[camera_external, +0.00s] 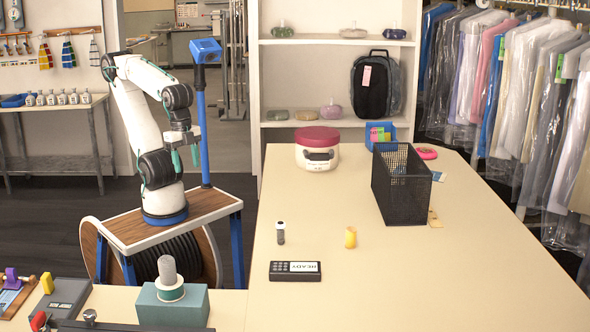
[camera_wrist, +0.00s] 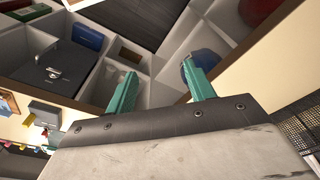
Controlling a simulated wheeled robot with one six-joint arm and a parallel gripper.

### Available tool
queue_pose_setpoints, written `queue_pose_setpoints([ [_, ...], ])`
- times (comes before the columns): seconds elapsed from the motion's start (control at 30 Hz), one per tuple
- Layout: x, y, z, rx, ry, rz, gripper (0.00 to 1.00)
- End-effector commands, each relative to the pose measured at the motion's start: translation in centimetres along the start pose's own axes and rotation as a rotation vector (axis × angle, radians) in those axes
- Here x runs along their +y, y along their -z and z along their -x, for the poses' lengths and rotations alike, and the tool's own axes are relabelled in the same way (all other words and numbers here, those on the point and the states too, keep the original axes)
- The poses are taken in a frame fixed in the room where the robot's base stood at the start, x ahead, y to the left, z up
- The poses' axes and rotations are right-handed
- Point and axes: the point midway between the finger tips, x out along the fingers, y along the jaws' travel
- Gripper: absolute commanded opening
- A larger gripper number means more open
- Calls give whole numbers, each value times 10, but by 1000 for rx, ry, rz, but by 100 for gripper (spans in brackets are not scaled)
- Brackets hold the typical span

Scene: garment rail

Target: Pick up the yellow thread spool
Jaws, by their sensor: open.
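My gripper (camera_external: 186,158) is raised beside the arm's column, well to the left of the spool and not over the table. In the wrist view my gripper (camera_wrist: 160,90) shows two green fingers spread apart with nothing between them. The spool does not show in the wrist view.
A black mesh basket (camera_external: 402,188) stands behind the spool. A black keypad device (camera_external: 295,271) and a small cylinder (camera_external: 281,233) lie to its left. A red-lidded tub (camera_external: 317,149) stands at the back. The table's front right is clear.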

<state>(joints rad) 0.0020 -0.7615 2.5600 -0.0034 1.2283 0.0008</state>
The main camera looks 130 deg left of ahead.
Motion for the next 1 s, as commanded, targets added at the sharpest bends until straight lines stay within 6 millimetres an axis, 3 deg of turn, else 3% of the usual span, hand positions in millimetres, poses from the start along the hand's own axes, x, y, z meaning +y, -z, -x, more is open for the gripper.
queue_pose_setpoints([
  [0.67,0,2,1,-1,0,3,55],
  [0.77,-2,16,8,-5,1,25,55],
  [0.83,-4,36,18,-11,3,53,55],
  [1.0,-17,113,42,-29,8,161,55],
])
